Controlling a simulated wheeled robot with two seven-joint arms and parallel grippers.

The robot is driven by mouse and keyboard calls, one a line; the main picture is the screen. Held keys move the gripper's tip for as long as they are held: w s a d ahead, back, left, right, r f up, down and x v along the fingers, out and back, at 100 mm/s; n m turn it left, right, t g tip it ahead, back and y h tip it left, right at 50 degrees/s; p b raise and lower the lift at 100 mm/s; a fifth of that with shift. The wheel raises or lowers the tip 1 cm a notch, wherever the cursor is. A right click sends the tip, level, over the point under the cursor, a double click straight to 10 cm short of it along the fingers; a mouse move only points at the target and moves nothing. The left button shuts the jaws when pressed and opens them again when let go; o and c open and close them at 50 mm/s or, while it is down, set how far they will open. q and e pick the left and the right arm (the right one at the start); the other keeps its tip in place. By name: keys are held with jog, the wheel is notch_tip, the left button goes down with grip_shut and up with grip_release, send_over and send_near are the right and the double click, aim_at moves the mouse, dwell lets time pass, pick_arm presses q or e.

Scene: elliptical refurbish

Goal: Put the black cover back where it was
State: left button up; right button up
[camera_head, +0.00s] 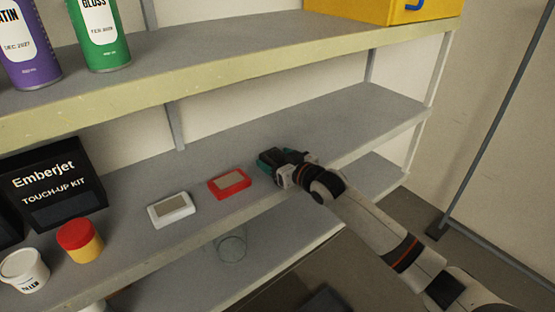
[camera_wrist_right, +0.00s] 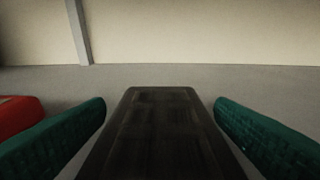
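The black cover (camera_wrist_right: 160,130) is a flat, dark, rectangular piece, seen in the right wrist view between the two green fingers of my right gripper (camera_wrist_right: 160,108). The fingers are spread, with a visible gap on each side of the cover's far end. In the head view my right gripper (camera_head: 273,160) is low at the middle shelf, right of the red device, with the dark cover (camera_head: 270,155) partly hidden by it. I cannot tell whether the cover rests fully on the shelf. My left gripper is not in view.
The middle shelf (camera_head: 215,145) also holds a red device (camera_head: 230,182), a white device (camera_head: 170,210), a red-lidded yellow jar (camera_head: 80,241), a white tub (camera_head: 23,271) and an Emberjet box (camera_head: 53,183). An upper shelf (camera_head: 200,63) hangs above. The shelf is clear behind the gripper and to its right.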

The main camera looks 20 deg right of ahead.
jog(key=shift+r, duration=0.1)
jog(key=b+v, duration=0.3)
jog(key=v, duration=0.9)
jog(key=shift+a, duration=0.1)
